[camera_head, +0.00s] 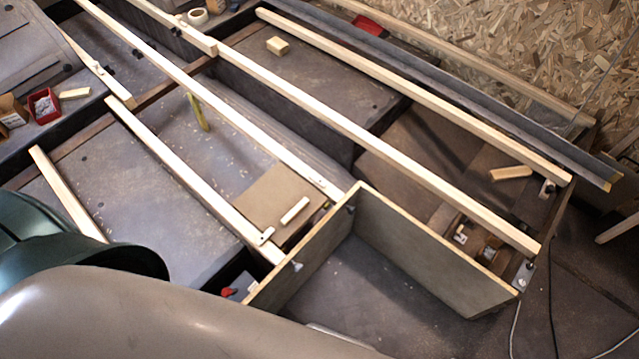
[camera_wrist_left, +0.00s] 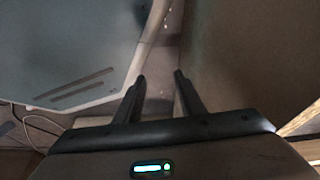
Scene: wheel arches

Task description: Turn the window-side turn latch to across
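I cannot tell which fitting is the window-side turn latch. Candidates in the head view are a pale fitting with a dark knob (camera_head: 548,188) at a batten's end and a metal plate with a dark knob (camera_head: 525,272) by the grey box's right corner. A small metal fitting (camera_head: 297,266) and a dark one (camera_head: 351,209) sit on the box's left board. Their turn positions are too small to read. My left gripper (camera_wrist_left: 159,77) is open in the left wrist view, with nothing between its fingers. No gripper shows in the head view; my arm covers the lower left.
Long pale battens (camera_head: 380,150) run diagonally across the framing. The open grey box (camera_head: 430,245) stands at centre right. A red box of screws (camera_head: 43,106) lies at far left. In the left wrist view, a pale panel (camera_wrist_left: 70,50) is on the left and a brown board (camera_wrist_left: 250,60) close on the right.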

